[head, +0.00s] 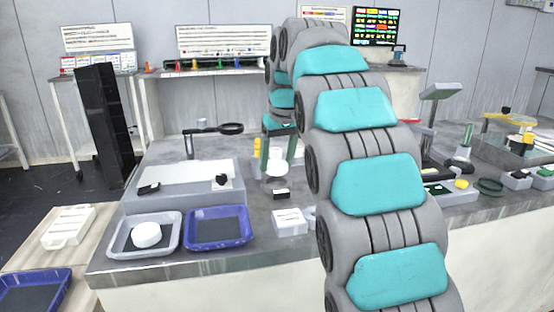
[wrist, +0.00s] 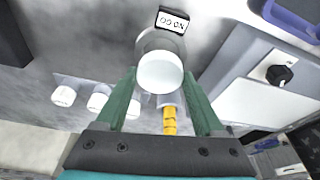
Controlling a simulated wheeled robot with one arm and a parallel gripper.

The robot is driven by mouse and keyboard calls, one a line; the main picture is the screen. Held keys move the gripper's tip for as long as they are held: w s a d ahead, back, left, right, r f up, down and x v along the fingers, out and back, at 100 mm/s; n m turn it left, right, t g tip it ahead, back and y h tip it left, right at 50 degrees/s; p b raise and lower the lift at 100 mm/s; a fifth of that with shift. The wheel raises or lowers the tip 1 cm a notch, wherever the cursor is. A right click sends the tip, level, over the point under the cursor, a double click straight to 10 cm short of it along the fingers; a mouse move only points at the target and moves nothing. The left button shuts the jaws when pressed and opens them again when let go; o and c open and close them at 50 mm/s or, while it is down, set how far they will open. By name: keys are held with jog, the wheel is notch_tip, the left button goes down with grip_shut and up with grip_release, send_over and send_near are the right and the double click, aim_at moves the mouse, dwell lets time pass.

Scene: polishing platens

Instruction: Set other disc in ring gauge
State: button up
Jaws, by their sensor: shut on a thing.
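My gripper (head: 278,158) has green fingers and hangs over the middle of the bench. In the wrist view the gripper (wrist: 161,76) is shut on a white disc (wrist: 160,72), held between the fingertips. The disc sits over a round grey piece (wrist: 147,40), which looks like the ring gauge, beside a black-framed label (wrist: 172,20) reading NO GO. The disc covers most of that piece, and I cannot tell whether they touch. In the head view the held disc (head: 276,168) is small and partly hidden. Another white disc (head: 146,235) lies in the clear tray (head: 120,246).
A blue tray (head: 218,245) stands right of the clear tray, with a pale-topped platen unit (head: 185,173) behind. A yellow part (wrist: 168,121) and several white round-ended pieces (wrist: 64,96) are near the fingers. A small white box (head: 289,221) stands at the bench front.

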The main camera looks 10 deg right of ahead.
jog(key=shift+f+b, duration=0.55)
jog(key=shift+f, duration=0.8)
dwell(1.7)
jog(key=o, duration=1.5)
jog(key=shift+v, duration=3.85)
